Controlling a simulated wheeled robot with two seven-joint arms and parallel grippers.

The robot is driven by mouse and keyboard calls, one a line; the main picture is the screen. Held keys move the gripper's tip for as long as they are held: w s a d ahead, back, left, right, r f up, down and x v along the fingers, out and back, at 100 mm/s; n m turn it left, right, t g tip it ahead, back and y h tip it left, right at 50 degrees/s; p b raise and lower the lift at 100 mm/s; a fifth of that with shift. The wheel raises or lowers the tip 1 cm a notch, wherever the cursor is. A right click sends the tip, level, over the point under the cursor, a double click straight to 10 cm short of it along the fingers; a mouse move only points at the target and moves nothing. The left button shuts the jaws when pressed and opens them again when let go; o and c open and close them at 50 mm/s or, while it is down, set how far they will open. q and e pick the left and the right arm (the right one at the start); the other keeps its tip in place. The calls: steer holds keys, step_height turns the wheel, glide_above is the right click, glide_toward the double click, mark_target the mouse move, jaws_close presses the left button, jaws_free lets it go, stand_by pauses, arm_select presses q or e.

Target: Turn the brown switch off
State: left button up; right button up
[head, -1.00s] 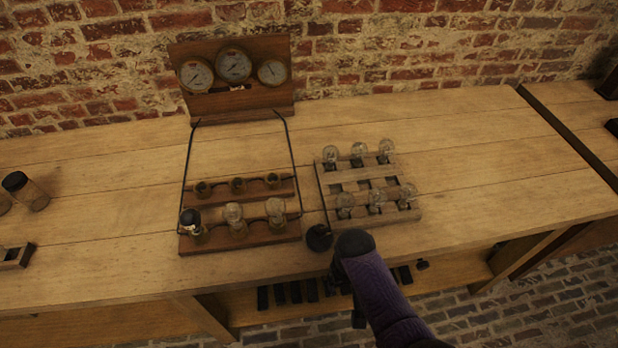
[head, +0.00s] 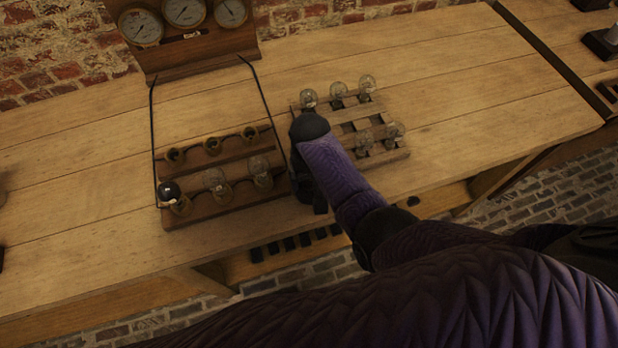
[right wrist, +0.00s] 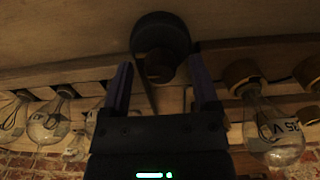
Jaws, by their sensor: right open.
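The switch (right wrist: 160,38), a dark, round-bodied piece with a knob, shows in the right wrist view just ahead of and between the fingertips. Its brown colour is hard to confirm in this dim light. In the head view it is hidden behind my right gripper and arm. My right gripper (right wrist: 160,68) is open, its two purple fingers on either side of the switch's near end; I cannot tell whether they touch it. In the head view the right gripper (head: 312,190) points down between the two lamp boards at the bench's front edge. My left gripper is not in view.
A wooden board with sockets and bulbs (head: 212,208) lies left of the gripper. A slatted bulb rack (head: 390,152) is close on its right. A gauge panel (head: 190,55) stands behind. The bench (head: 470,90) is clear at the back right.

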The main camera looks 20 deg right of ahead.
steer(key=shift+c, duration=1)
jaws_close()
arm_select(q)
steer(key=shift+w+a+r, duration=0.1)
